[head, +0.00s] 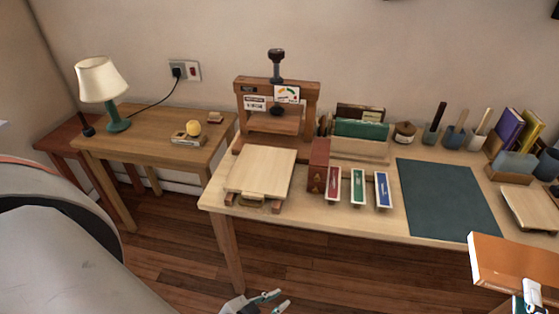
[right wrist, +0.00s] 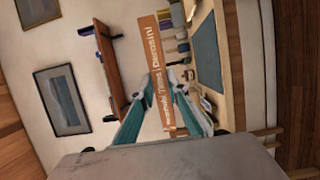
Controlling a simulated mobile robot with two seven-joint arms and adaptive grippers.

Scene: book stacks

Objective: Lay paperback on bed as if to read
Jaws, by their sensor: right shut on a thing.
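An orange paperback (head: 514,262) is at the lower right of the head view, held above the floor near the table's front edge. My right gripper (head: 530,295) is shut on it. In the right wrist view, its orange spine (right wrist: 160,50) with white lettering shows beyond the teal fingers (right wrist: 165,90). My left gripper (head: 275,300) is at the bottom centre, its fingertips apart and empty, in front of the table. A pale flat wooden board (head: 260,172) lies before a wooden screw press (head: 276,105); I cannot tell for sure whether it is the bed.
The long table (head: 310,219) also holds a dark green mat (head: 445,197), red, green and blue-labelled blocks (head: 358,187), a wooden book rack (head: 362,148) and, at right, a book bin (head: 510,173). A side table (head: 150,146) with a lamp (head: 103,85) stands left. The mat is bare.

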